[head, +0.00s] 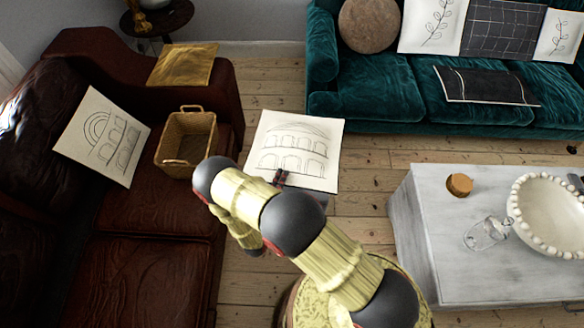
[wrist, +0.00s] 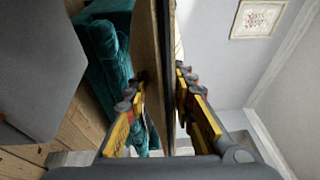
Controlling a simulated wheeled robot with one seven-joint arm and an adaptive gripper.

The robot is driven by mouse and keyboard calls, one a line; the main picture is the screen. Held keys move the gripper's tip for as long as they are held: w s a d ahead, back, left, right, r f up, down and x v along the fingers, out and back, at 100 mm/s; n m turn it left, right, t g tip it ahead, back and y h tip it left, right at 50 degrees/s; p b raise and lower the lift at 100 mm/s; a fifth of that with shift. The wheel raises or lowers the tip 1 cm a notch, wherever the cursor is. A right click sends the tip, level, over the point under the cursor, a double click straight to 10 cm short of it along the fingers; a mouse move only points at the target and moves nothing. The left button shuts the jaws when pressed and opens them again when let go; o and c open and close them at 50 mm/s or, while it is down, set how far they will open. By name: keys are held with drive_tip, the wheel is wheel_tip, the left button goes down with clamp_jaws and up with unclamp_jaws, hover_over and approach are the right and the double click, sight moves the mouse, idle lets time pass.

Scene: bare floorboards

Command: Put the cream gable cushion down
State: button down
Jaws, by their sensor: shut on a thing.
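The cream gable cushion (head: 297,135), a pale square with a line drawing of a low gable over rows of arches, is in the middle of the head view, between the two sofas. My gripper (head: 280,178) is at its near edge, shut on it. In the wrist view the cushion (wrist: 150,60) shows nearly edge-on as a thin upright slab between the two yellow-and-black fingers of my gripper (wrist: 163,100). Floorboards lie behind it in the head view; its height above them is hard to tell. My arm covers the floor just below it.
A brown leather sofa at left bears a wicker basket (head: 187,140), another arch-drawn cushion (head: 102,137) and a gold cushion (head: 183,64). A teal sofa (head: 375,90) with several cushions stands behind. A whitish table (head: 430,230) with a beaded bowl (head: 530,205) is right. Floor (head: 365,180) between is bare.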

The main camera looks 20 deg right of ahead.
drive_tip(key=s+f+n+t+y, duration=0.2)
drive_tip(key=s+f, duration=0.3)
drive_tip(key=f, duration=0.5)
drive_tip(key=w+f+b, duration=0.2)
drive_tip(key=w+f, duration=0.1)
drive_tip(key=w, duration=0.1)
drive_tip(key=w+f+b, duration=0.2)
drive_tip(key=w+f, duration=0.1)
drive_tip(key=w, duration=0.1)
drive_tip(key=w+f+b, duration=0.2)
drive_tip(key=w+f, duration=0.1)
drive_tip(key=w, duration=0.2)
drive_tip(key=shift+w+a+b, duration=0.1)
drive_tip(key=shift+a+b, duration=0.15)
drive_tip(key=shift+b, duration=0.15)
drive_tip(key=f, duration=0.1)
drive_tip(key=f+b, duration=0.1)
drive_tip(key=f, duration=0.1)
drive_tip(key=shift+w+f+b, duration=0.3)
drive_tip(key=shift+f+b, duration=0.05)
drive_tip(key=shift+f, duration=0.05)
drive_tip(key=shift+r, duration=0.1)
drive_tip(key=c, duration=2)
unclamp_jaws()
drive_tip(key=shift+o, duration=1.2)
